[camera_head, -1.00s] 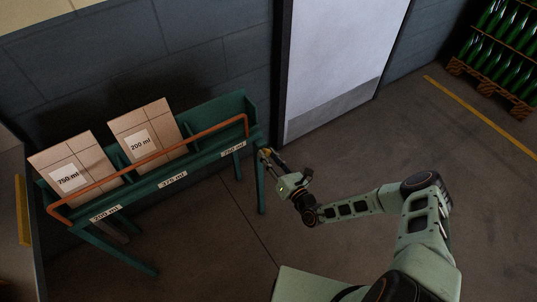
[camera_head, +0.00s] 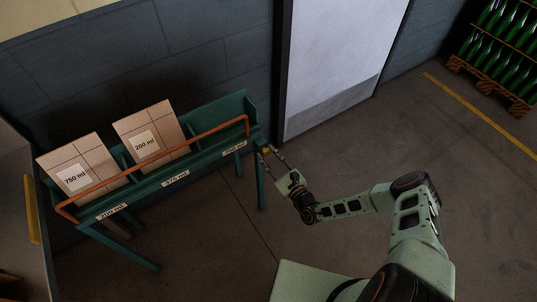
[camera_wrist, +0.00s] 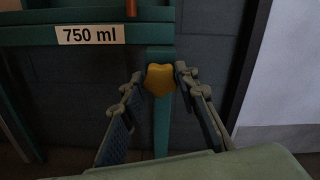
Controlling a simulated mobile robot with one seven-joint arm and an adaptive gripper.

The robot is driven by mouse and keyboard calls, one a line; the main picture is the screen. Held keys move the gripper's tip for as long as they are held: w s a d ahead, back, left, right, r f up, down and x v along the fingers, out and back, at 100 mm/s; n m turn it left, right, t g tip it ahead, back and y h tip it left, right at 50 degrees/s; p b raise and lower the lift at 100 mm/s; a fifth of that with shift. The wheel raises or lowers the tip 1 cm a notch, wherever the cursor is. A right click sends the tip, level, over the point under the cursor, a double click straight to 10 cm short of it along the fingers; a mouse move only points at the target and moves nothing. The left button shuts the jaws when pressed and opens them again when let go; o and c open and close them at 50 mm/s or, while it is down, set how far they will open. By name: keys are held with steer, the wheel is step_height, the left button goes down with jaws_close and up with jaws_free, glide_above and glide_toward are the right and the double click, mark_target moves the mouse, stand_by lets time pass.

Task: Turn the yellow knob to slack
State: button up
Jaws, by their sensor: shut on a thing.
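The yellow knob (camera_wrist: 160,80) is a rounded, lobed piece on the green post at the right end of the rack, below the rail. In the head view the knob (camera_head: 266,151) is small, at the rack's right front corner. My gripper (camera_wrist: 160,74) has one finger on each side of the knob and is shut on it. In the wrist view a narrow dark gap seems to show beside the left finger. No mark for slack can be made out. The gripper also shows in the head view (camera_head: 267,154).
The green rack (camera_head: 150,198) has an orange rail (camera_head: 160,160) and labels, including 750 ml (camera_wrist: 90,34). Two cartons, labelled 750 ml (camera_head: 75,180) and 200 ml (camera_head: 147,144), lean in it. A pale door (camera_head: 330,60) stands behind right.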

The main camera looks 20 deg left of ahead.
stand_by(0.4)
steer(key=o, duration=1.1)
steer(key=shift+o, duration=0.2)
steer(key=v, duration=1.2)
steer(key=shift+n, duration=0.4)
